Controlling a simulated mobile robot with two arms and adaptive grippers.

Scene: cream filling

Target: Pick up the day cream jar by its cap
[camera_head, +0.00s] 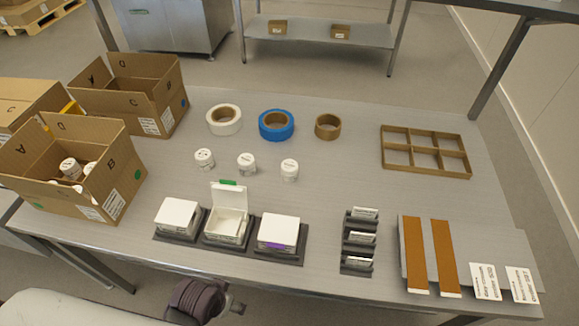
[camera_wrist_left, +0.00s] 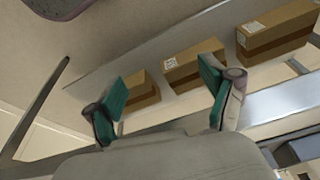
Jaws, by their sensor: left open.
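Three small white jars with white caps stand upright and apart on the grey table: a left jar (camera_head: 204,159), a middle jar (camera_head: 247,164) and a right jar (camera_head: 289,170). Their labels are too small to read, so I cannot tell which is the day cream. My left gripper (camera_wrist_left: 165,85) is open and empty in the left wrist view, its teal finger pads spread apart. In the head view only part of it shows at the bottom edge, in front of the table and well away from the jars. My right gripper is not in view.
An open carton (camera_head: 120,180) at the left holds several white jars. White boxes, the middle box (camera_head: 227,225) open, stand in a dark tray (camera_head: 180,238) at the front. Tape rolls (camera_head: 276,125) lie behind the jars. A cardboard divider (camera_head: 427,171) lies at right.

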